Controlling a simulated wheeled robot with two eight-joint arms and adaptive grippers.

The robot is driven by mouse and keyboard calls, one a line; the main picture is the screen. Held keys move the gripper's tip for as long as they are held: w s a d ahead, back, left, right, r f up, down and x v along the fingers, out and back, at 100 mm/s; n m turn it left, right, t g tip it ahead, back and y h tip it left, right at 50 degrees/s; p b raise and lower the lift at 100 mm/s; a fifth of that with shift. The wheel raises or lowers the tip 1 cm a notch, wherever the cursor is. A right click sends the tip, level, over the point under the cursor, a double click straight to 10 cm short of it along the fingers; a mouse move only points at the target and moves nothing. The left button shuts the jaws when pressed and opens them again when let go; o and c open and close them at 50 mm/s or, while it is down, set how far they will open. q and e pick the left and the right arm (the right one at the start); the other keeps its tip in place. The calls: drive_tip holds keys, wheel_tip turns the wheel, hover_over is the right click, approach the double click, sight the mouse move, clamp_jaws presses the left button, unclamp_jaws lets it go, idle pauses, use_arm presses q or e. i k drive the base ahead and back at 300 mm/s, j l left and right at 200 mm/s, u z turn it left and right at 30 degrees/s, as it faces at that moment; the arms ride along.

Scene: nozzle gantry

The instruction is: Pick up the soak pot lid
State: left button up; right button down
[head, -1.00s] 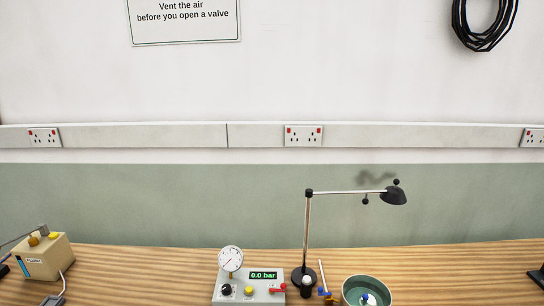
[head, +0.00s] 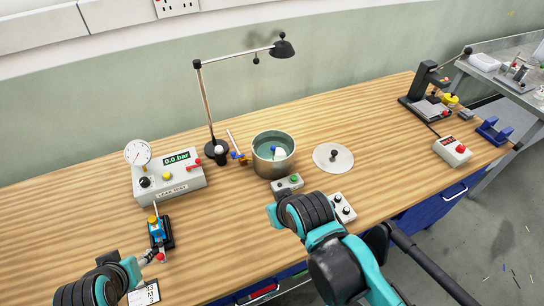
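The soak pot lid (head: 325,164), a flat round pale-grey disc with a dark knob at its centre, lies on the bench right of the soak pot. The soak pot (head: 274,165) is a grey-green open pot holding liquid and a small blue-and-white part. My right gripper (head: 273,212) is in front of the pot, left of and nearer than the lid, apart from it. Its fingers are mostly hidden by its wrist. My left gripper (head: 143,262) is at the lower left, far from the lid, close to a small blue-and-yellow fixture. Its finger opening is unclear.
A leak test box (head: 172,184) with a gauge stands left, beside a desk lamp (head: 207,105). Small control boxes (head: 288,184) (head: 341,207) sit near my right arm. A black press (head: 427,98) and red-button box (head: 452,150) stand right. Bench around the lid's right side is clear.

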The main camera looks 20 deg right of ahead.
sight(332, 158)
drive_tip(key=k+l+z, duration=0.15)
drive_tip(key=z, duration=0.2)
drive_tip(key=k+l+z, duration=0.1)
drive_tip(key=l+z, duration=0.55)
drive_tip(key=k+l, duration=0.05)
